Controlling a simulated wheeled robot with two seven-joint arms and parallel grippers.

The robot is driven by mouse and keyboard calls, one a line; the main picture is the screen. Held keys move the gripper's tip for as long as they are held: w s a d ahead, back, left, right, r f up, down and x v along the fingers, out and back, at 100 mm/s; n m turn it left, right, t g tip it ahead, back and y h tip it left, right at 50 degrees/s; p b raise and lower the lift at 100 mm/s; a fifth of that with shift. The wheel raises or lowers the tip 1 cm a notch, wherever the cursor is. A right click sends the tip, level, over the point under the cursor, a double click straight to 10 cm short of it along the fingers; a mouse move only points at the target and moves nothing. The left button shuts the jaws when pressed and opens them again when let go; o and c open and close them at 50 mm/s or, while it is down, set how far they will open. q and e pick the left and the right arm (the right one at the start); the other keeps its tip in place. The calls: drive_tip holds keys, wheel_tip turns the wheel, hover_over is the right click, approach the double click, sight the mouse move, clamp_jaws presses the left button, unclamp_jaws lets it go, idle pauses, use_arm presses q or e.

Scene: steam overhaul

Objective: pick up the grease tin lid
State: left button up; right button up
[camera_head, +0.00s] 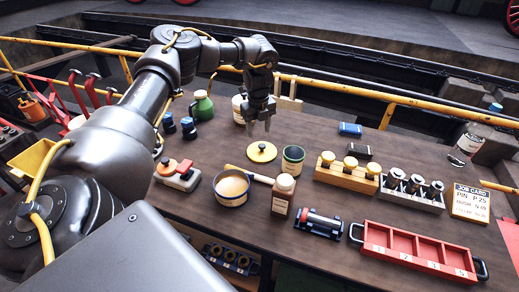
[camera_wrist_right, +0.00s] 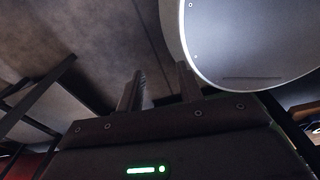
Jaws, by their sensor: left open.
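The grease tin lid (camera_head: 261,152), a round yellow disc with a small dark knob, lies flat on the bench near its middle. The open tin (camera_head: 232,190) with pale contents stands in front of it to the left, a brush resting across its rim. My left gripper (camera_head: 260,127) points down just above and behind the lid, open, with nothing between its fingers. It appears apart from the lid. My right gripper (camera_wrist_right: 160,88) shows only in the right wrist view, its two fingers apart and empty, away from the bench objects.
A wooden block with yellow-topped parts (camera_head: 346,174) and a red tray (camera_head: 417,247) are to the right.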

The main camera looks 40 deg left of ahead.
sight(262, 145)
use_arm(q)
drive_tip(key=w+f, duration=0.2)
drive_tip(key=f, duration=0.1)
drive_tip(key=shift+w+d+f, duration=0.1)
drive_tip(key=shift+w+d, duration=0.1)
drive_tip(key=shift+w, duration=0.1)
drive_tip(key=shift+w+f+g, duration=0.3)
drive_tip(key=shift+w+f, duration=0.05)
drive_tip(key=shift+w, duration=0.1)
drive_tip(key=shift+s+a+f+p, duration=0.15)
drive_tip(key=shift+s+a+p, duration=0.1)
drive_tip(key=shift+s+p, duration=0.35)
wheel_tip(262, 145, down, 4)
drive_tip(key=shift+s+r+p, duration=0.1)
drive_tip(key=shift+r+p, duration=0.15)
drive_tip(key=shift+p, duration=0.45)
drive_tip(key=shift+w+f, duration=0.2)
drive_tip(key=shift+f, duration=0.15)
drive_tip(key=shift+s, duration=0.2)
drive_tip(key=shift+c, duration=0.3)
drive_tip(key=c, duration=1)
use_arm(e)
drive_tip(key=w+r, duration=0.2)
drive_tip(key=shift+w+a+r, duration=0.1)
drive_tip(key=shift+r, duration=0.25)
